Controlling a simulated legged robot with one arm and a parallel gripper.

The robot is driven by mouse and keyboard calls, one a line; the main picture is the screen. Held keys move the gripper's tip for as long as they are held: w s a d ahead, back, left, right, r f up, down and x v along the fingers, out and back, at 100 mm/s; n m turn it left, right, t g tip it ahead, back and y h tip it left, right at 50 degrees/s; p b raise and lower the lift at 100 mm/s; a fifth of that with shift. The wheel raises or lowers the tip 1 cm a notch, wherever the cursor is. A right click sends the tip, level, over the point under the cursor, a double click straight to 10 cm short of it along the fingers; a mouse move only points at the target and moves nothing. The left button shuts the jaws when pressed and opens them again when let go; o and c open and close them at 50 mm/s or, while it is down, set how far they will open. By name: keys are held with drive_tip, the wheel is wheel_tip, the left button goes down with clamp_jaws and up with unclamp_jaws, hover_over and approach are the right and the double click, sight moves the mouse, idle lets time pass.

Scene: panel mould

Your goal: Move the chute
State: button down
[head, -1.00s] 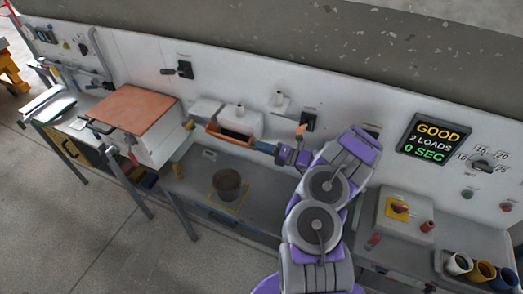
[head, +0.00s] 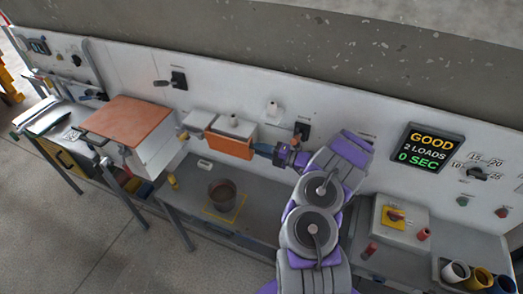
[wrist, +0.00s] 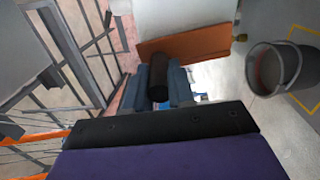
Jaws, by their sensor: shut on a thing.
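The chute (head: 230,146) is an orange trough in front of the white boxes on the wall, left of my gripper. Its broad orange side faces the head camera. My gripper (head: 268,150) is shut on a dark round handle at the chute's right end. In the wrist view the dark handle (wrist: 158,78) sits between the blue-grey fingers (wrist: 160,88), with the orange chute (wrist: 185,42) just beyond. The chute's inside is hidden now.
A bucket (head: 222,194) stands on a yellow-outlined square on the low shelf below the chute. A white box with an orange top (head: 128,121) stands to the left. A display (head: 430,147) reads "GOOD 2 LOADS 0 SEC". Cups (head: 480,273) stand at lower right.

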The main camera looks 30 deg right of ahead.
drive_tip(key=shift+d+f, duration=0.1)
drive_tip(key=c, duration=1)
unclamp_jaws()
drive_tip(key=shift+w+d, duration=0.1)
drive_tip(key=shift+d, duration=0.05)
drive_tip(key=shift+o, duration=0.2)
